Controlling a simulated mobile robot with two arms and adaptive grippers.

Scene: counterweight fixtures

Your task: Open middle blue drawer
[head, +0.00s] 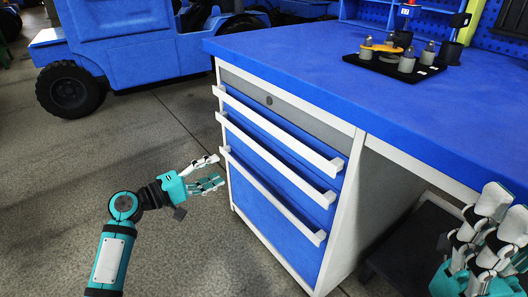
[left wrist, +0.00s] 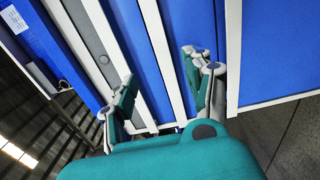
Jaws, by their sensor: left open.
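The middle blue drawer (head: 270,166) is in the cabinet under the workbench, between two other blue drawers, and looks shut. Its long white handle (head: 275,160) also shows in the left wrist view (left wrist: 162,60). My left gripper (head: 221,170) is open and empty, beside the left end of the drawer handles in the head view. In the left wrist view its two fingers (left wrist: 160,82) lie on either side of the middle handle in the picture; whether they touch it I cannot tell. My right gripper (head: 499,212) is at the lower right, well away from the drawers; its opening is unclear.
A grey top drawer with a lock (head: 268,99) is above the blue ones. The blue worktop (head: 330,75) overhangs them and carries a black tray (head: 392,69) with grey weights. A blue vehicle (head: 130,42) stands behind left. The floor (head: 60,180) left of the cabinet is clear.

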